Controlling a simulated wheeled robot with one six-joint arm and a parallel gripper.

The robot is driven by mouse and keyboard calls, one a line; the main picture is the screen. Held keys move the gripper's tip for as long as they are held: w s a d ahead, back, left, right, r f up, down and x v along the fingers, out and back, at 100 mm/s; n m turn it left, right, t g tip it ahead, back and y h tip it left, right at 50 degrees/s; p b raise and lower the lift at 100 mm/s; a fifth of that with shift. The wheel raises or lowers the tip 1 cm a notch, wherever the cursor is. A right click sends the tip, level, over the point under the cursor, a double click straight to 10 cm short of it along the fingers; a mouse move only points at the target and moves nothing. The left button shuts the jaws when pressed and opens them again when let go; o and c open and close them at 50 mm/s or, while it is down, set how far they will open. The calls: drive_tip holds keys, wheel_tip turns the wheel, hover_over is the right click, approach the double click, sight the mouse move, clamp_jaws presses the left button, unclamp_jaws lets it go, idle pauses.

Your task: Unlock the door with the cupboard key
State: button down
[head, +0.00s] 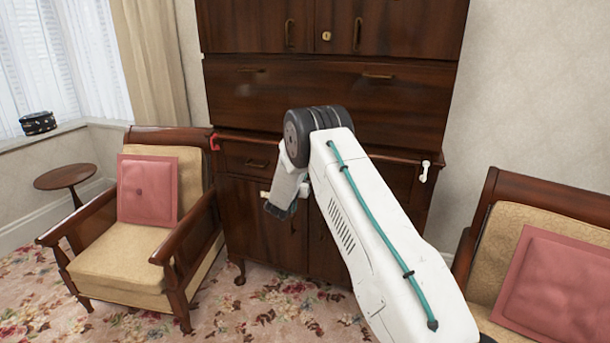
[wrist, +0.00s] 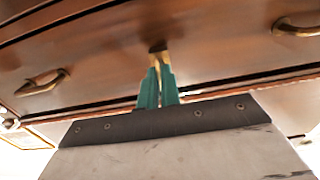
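The dark wooden cupboard (head: 330,100) stands straight ahead. A brass lock plate (head: 326,36) sits between the two upper door handles. My gripper (head: 281,208) is low in front of the cupboard, below the lock plate and partly hidden by my arm. In the wrist view its teal fingers (wrist: 158,80) are close together. A small brass piece (wrist: 158,50), which looks like the key, shows at their tips, against the brown wood behind. Its far end is not clear. A red key-like piece (head: 214,142) is at the cupboard's left edge and a white one (head: 425,172) at its right.
An armchair (head: 110,262) with a pink cushion stands at the left, and another (head: 567,196) at the right. A small round table (head: 65,177) is by the window. Brass handles (wrist: 42,82) stick out from the cupboard. Patterned carpet lies in front.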

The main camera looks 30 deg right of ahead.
drive_tip(key=shift+v, duration=1.65)
drive_tip(key=shift+s+a, duration=0.25)
idle(0.4)
drive_tip(key=s+d+r, duration=0.1)
drive_tip(key=s+r, duration=0.1)
drive_tip(key=r, duration=2.3)
drive_tip(key=s+d+r+y, duration=0.1)
drive_tip(key=s+r, duration=0.2)
drive_tip(key=r, duration=2.2)
drive_tip(key=shift+s+d, duration=0.25)
drive_tip(key=shift+d, duration=0.05)
